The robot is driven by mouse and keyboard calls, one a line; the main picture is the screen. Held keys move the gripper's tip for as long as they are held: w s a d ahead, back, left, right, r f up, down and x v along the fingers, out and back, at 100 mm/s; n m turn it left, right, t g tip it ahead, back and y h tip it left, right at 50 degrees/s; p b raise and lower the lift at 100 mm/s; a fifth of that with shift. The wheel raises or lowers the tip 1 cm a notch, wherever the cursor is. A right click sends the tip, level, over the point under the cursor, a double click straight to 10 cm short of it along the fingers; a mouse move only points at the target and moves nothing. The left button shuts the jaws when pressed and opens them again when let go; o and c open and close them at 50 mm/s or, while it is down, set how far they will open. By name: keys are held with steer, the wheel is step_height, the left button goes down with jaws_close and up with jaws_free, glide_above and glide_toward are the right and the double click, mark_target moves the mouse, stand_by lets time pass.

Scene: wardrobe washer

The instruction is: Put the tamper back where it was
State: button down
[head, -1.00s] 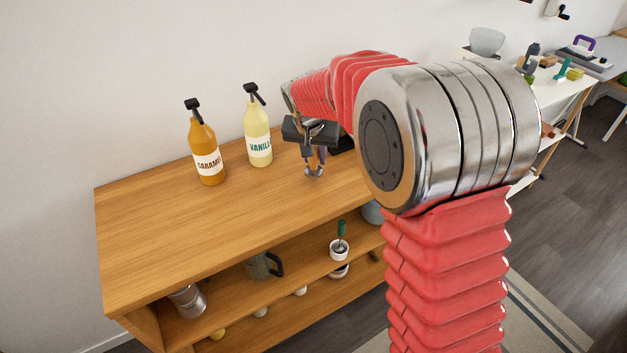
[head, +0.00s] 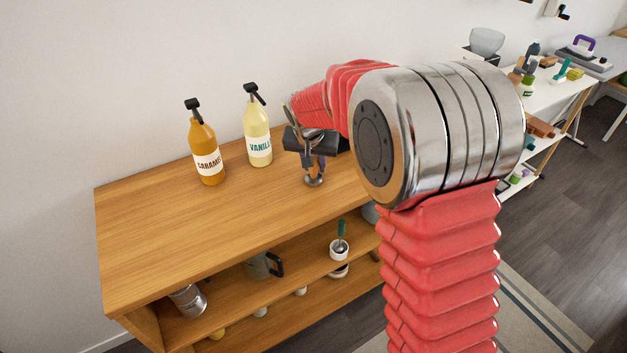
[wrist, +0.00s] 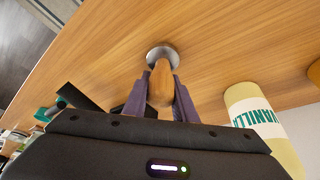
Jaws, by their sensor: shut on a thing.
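The tamper has a round metal base and a wooden handle. In the wrist view the tamper (wrist: 160,85) is between the two fingers of my gripper (wrist: 160,98), which is shut on its handle. In the head view the tamper's metal base (head: 313,181) is at or just above the wooden shelf top (head: 220,225); I cannot tell whether it touches. My gripper (head: 312,160) is above it, pointing down. The tamper looks roughly upright. Most of its handle is hidden by the fingers in the head view.
A vanilla bottle (head: 257,127) and a caramel bottle (head: 206,148) stand to the left of my gripper. A dark object (wrist: 78,97) lies near it in the wrist view. The shelf top's front left is clear. A cup with a green-handled tool (head: 339,247) sits on the lower shelf.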

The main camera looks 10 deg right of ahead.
steer(key=shift+f, duration=0.25)
steer(key=c, duration=1.4)
jaws_free()
steer(key=shift+o, duration=0.6)
steer(key=shift+o, duration=1.2)
steer(key=v, duration=1.3)
steer(key=shift+r, duration=0.3)
steer(key=shift+s+n, duration=0.1)
steer(key=shift+n, duration=0.2)
